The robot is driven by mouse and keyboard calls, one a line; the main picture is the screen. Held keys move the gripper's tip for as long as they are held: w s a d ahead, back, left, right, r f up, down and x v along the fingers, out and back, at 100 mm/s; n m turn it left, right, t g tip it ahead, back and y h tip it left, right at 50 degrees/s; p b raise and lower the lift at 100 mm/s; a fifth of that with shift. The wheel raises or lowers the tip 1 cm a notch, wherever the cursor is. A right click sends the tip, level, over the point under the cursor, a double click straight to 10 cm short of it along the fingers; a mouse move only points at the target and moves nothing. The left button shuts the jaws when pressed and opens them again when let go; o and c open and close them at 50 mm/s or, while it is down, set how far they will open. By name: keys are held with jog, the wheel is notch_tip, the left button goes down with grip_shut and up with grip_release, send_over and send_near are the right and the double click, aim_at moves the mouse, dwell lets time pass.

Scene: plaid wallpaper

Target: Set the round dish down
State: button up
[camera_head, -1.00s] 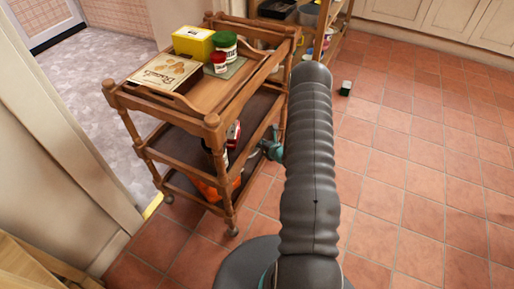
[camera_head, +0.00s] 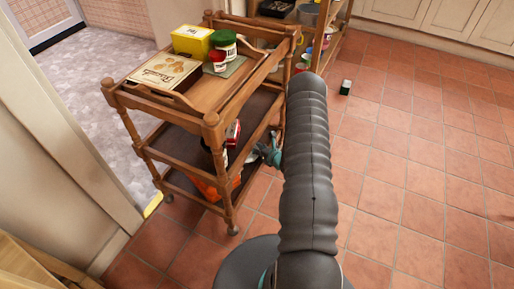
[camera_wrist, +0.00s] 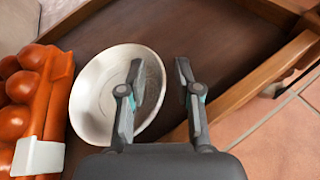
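The round dish (camera_wrist: 88,100) is white and shallow. In the wrist view it rests on or just above the cart's dark lower shelf (camera_wrist: 205,38); I cannot tell whether it touches. My gripper (camera_wrist: 159,64) is open, with a clear gap between its fingers. The left finger overlaps the dish's inside and the right finger is beyond its right rim, so the rim lies between them without being clamped.
An orange carton with rounded orange items (camera_wrist: 57,85) stands close left of the dish. A wooden shelf rail (camera_wrist: 262,75) runs along the right. The wooden cart (camera_head: 212,135) carries a yellow box (camera_head: 193,42), jars and a biscuit box (camera_head: 163,75) on top. Tiled floor at right is mostly clear.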

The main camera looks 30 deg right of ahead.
jog(key=shift+r, duration=0.25)
jog(key=v, duration=1.1)
jog(key=shift+s+d, duration=0.15)
jog(key=shift+s, duration=0.25)
jog(key=shift+r, duration=0.1)
